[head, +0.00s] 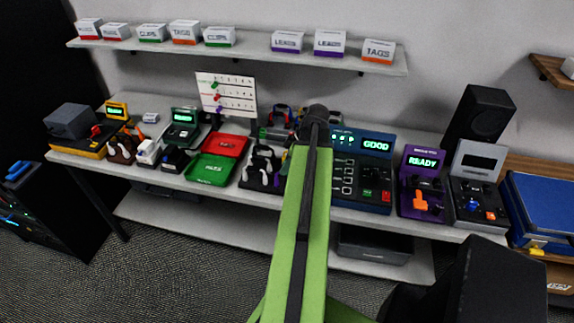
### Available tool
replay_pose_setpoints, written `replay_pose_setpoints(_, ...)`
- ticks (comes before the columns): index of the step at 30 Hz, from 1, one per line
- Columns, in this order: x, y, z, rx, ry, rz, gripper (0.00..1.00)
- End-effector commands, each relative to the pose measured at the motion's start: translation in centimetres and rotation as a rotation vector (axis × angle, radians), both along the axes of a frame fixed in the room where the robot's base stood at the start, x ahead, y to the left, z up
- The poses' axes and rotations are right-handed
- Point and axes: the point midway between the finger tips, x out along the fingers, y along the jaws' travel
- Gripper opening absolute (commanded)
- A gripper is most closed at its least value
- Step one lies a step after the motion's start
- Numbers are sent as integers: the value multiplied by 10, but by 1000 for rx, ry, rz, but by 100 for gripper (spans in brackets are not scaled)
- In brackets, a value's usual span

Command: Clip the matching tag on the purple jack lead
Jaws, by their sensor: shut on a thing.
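My green arm link (305,215) runs up the middle of the head view to a dark joint (318,115) over the bench. My gripper does not show; it is hidden behind the arm, so whatever it holds cannot be seen. I cannot make out the purple jack lead or a loose tag for it. A purple tester (423,178) with a lit READY screen stands right of centre, with orange parts on its front. A chart board (227,92) at the back shows green, red and purple marks.
A green tray (208,171) and a red tray (226,145) lie left of the arm. A blue tester (362,168) reading GOOD stands just right of it. Several small devices crowd the white bench. A shelf (240,47) above carries labelled boxes, including a TAGS box (379,51).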

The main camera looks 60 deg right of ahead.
Motion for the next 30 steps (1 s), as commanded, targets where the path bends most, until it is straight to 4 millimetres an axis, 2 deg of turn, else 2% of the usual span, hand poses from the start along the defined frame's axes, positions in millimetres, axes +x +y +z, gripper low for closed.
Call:
replay_pose_setpoints(17,-1,0,-12,0,0,-1,0)
replay_pose_setpoints(30,-1,0,-11,-1,0,-1,0)
